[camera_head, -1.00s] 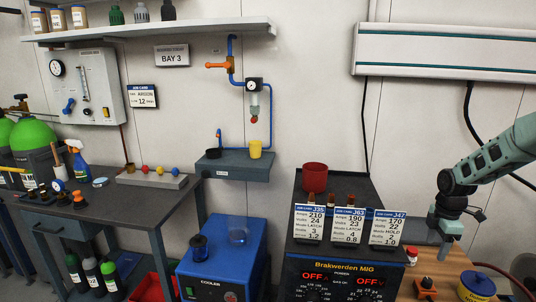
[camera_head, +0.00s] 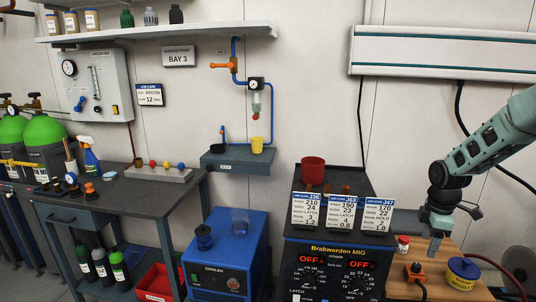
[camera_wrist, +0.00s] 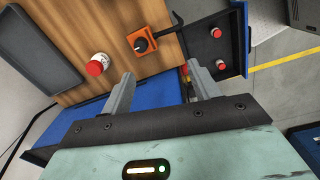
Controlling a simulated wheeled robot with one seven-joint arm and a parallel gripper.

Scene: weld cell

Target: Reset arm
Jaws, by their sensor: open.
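My gripper (camera_head: 438,243) is at the right of the head view, at the end of my raised green arm, beside the wooden bench top (camera_head: 455,262). In the wrist view my gripper (camera_wrist: 160,92) shows two grey fingers spread apart with nothing between them. Beyond the fingers lie the wooden top (camera_wrist: 85,45), a red-capped white jar (camera_wrist: 98,64) and an orange box with a black knob (camera_wrist: 146,41). The fingers look apart from these things.
The welder (camera_head: 330,262) carries several job cards and a red cup (camera_head: 313,170), left of my gripper. A yellow tub with a blue lid (camera_head: 463,272) stands on the wooden top. The blue cooler (camera_head: 226,262) stands further left. A wall panel (camera_head: 445,50) hangs above my arm.

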